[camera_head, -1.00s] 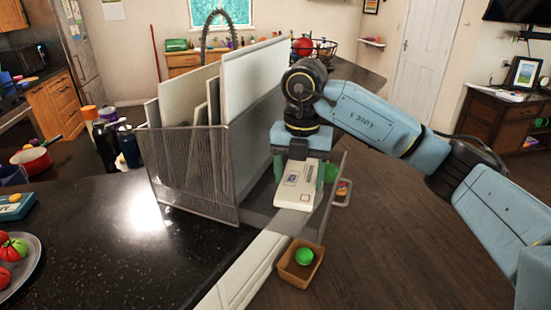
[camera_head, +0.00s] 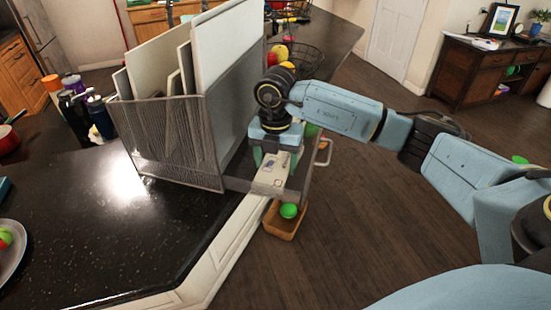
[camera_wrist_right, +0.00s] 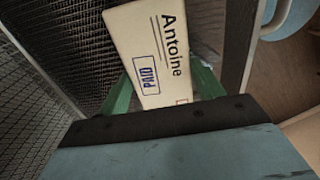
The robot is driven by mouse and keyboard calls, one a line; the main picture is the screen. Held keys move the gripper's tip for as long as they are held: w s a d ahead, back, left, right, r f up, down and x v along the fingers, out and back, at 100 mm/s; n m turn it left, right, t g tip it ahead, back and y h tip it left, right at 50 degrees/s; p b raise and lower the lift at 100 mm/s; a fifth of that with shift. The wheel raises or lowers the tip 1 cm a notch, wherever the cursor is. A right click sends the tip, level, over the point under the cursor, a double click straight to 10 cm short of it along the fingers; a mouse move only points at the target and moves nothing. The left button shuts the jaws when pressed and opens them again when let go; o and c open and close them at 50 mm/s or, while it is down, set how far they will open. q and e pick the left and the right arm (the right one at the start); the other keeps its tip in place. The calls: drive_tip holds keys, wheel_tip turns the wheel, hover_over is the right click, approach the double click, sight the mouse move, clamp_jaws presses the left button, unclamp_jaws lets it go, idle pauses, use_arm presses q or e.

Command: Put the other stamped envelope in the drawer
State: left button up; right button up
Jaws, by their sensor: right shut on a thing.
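A white stamped envelope (camera_head: 270,176) is held by my right gripper (camera_head: 278,158). In the right wrist view the envelope (camera_wrist_right: 150,50) shows the name "Antoine" and a blue "PAID" stamp, and it lies between the green fingers. The grey drawer (camera_head: 240,185) at the foot of the mesh organizer is pulled out, with a pale handle (camera_head: 326,152) on its right. The envelope is over the drawer; whether it touches the drawer floor I cannot tell. The gripper and arm hide much of the drawer's inside. My left gripper is not in view.
The mesh organizer (camera_head: 175,140) with several upright boards stands left of my right gripper on the black counter (camera_head: 110,225). A brown bin (camera_head: 283,222) with a green ball (camera_head: 288,210) is below the drawer. Wooden floor (camera_head: 370,220) is open at right.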

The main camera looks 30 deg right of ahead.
sight(275, 165)
drive_tip(key=shift+f, duration=0.15)
drive_tip(key=o, duration=1)
drive_tip(key=shift+o, duration=0.2)
drive_tip(key=shift+r, duration=0.3)
wheel_tip(275, 165, up, 12)
drive_tip(key=b, duration=0.1)
drive_tip(key=shift+b, duration=0.3)
drive_tip(key=shift+f, duration=0.15)
